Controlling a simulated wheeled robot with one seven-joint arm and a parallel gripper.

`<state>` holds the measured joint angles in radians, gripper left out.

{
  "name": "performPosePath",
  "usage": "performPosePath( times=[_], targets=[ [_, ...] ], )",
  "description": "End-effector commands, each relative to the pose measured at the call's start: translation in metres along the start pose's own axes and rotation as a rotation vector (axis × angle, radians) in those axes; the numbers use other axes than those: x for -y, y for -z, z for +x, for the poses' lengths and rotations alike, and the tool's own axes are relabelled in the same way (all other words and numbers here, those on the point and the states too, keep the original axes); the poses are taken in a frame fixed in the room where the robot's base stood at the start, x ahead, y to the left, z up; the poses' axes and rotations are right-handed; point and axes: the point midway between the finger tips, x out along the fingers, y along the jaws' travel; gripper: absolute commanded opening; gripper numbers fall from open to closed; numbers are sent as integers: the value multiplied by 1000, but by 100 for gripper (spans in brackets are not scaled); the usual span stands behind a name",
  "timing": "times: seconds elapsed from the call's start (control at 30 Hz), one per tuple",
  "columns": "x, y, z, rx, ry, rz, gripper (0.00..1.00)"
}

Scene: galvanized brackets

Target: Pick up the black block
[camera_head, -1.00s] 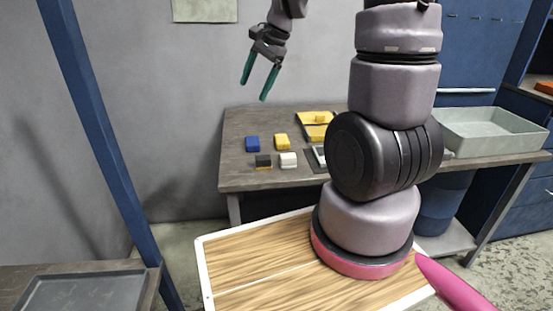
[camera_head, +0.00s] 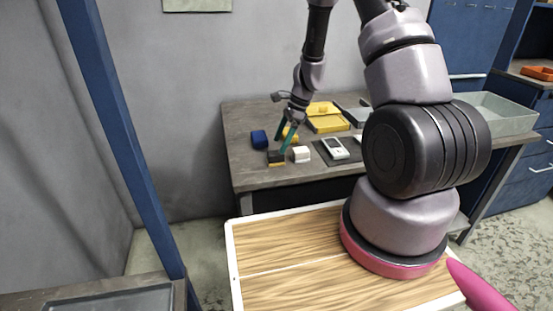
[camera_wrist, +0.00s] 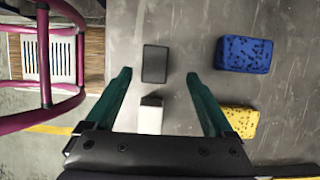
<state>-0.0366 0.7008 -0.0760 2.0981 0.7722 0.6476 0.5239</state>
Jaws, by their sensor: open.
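The black block (camera_head: 276,156) sits near the front left of the grey table, with a yellow band low on its side. In the wrist view the black block (camera_wrist: 155,63) shows as a dark rectangle between and slightly beyond my fingertips. My gripper (camera_head: 283,148) has teal fingers pointing down over the block. In the wrist view my gripper (camera_wrist: 158,76) is open, with a finger to each side of the block and nothing held. I cannot tell whether the fingertips are level with the block or above it.
A white block (camera_head: 301,154) stands close beside the black one; it shows between my fingers in the wrist view (camera_wrist: 151,115). A blue sponge-like block (camera_wrist: 243,54) and a yellow one (camera_wrist: 240,121) lie nearby. A white device (camera_head: 336,148) is further right.

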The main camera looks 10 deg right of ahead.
Motion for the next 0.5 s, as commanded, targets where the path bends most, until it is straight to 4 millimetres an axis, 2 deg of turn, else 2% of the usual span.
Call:
performPosePath(
  times=[0.17,0.4,0.5],
  targets=[
    [-4,0,16,0,-2,2,88],
    [-8,0,50,0,-1,-1,88],
    [-7,-1,54,0,1,0,88]
  ],
)
